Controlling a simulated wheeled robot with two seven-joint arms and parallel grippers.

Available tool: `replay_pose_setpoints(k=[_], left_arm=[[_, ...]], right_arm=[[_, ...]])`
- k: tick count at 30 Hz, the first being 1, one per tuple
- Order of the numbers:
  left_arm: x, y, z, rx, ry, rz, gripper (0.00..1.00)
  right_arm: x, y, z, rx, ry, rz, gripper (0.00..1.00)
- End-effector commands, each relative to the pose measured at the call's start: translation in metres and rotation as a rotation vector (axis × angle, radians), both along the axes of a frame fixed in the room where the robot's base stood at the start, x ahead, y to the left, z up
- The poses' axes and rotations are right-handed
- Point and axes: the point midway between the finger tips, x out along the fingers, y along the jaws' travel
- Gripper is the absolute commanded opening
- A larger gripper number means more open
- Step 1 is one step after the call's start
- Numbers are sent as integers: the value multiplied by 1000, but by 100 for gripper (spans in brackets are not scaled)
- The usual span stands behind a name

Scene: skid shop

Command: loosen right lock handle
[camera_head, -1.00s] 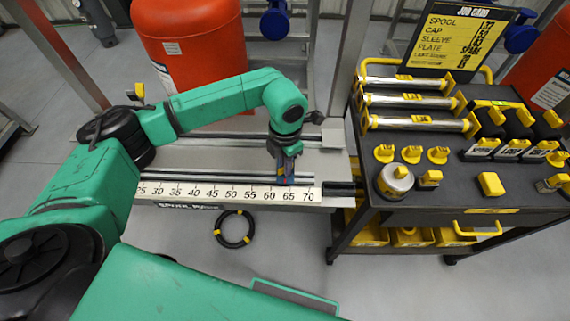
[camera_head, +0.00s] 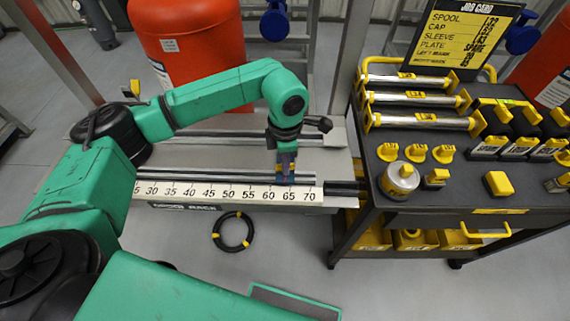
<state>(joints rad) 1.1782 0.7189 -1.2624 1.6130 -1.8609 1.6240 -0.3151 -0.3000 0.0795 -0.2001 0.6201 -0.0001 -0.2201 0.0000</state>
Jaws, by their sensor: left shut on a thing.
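My left gripper (camera_head: 285,176) points down at the rail bench, just behind the white scale (camera_head: 225,192) near the 60 to 65 marks. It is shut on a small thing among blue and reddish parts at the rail. The jaws and wrist cover most of that thing, so I cannot tell for sure that it is the right lock handle. A dark knob-like piece (camera_head: 318,123) shows just right of my wrist; whether it belongs to the arm is unclear. My right gripper is out of view.
A black cart (camera_head: 455,205) with tubes, yellow-capped parts and a job card (camera_head: 462,35) stands close at the right. A red-orange drum (camera_head: 190,45) is behind my arm. A black ring (camera_head: 233,231) lies on the floor in front of the bench.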

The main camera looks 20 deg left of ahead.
Motion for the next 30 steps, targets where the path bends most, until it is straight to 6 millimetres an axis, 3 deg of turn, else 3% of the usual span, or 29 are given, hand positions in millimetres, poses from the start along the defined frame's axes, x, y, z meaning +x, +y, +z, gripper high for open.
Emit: replay_pose_setpoints(k=[16,19,30], left_arm=[[1,0,-2,0,-2,-149,0],[0,0,0,-1,-1,-156,41],[0,0,4,-1,-1,-155,41]], right_arm=[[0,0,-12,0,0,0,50],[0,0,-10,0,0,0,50],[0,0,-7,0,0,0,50]])
